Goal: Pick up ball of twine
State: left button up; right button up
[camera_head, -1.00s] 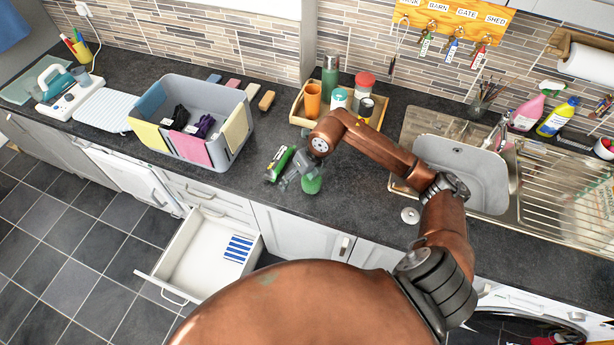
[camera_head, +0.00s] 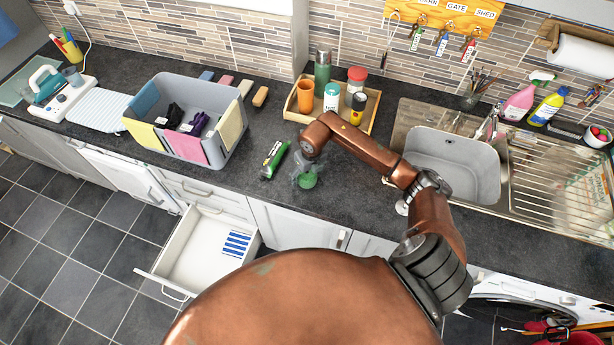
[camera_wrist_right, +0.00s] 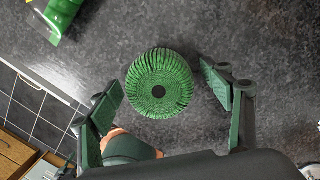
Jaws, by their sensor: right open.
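The ball of twine is green and round with a dark hole in its middle. It sits on the dark worktop near the front edge, and in the right wrist view the ball of twine (camera_wrist_right: 160,84) lies between and a little ahead of the two fingers. My right gripper (camera_wrist_right: 170,100) is open, its fingers apart on either side of the ball with a gap to each. In the head view the right gripper (camera_head: 302,168) points down over the ball (camera_head: 307,180) and partly hides it. My left gripper is in neither view.
A green packet (camera_head: 274,159) lies just left of the ball. A grey caddy (camera_head: 222,150) stands further left. A wooden tray (camera_head: 292,112) with bottles and jars is behind. The sink (camera_head: 455,165) is at right. A drawer (camera_head: 190,283) below stands open.

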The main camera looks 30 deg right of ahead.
jog(key=shift+c, duration=0.6)
jog(key=c, duration=1.2)
jog(key=shift+r, duration=0.1)
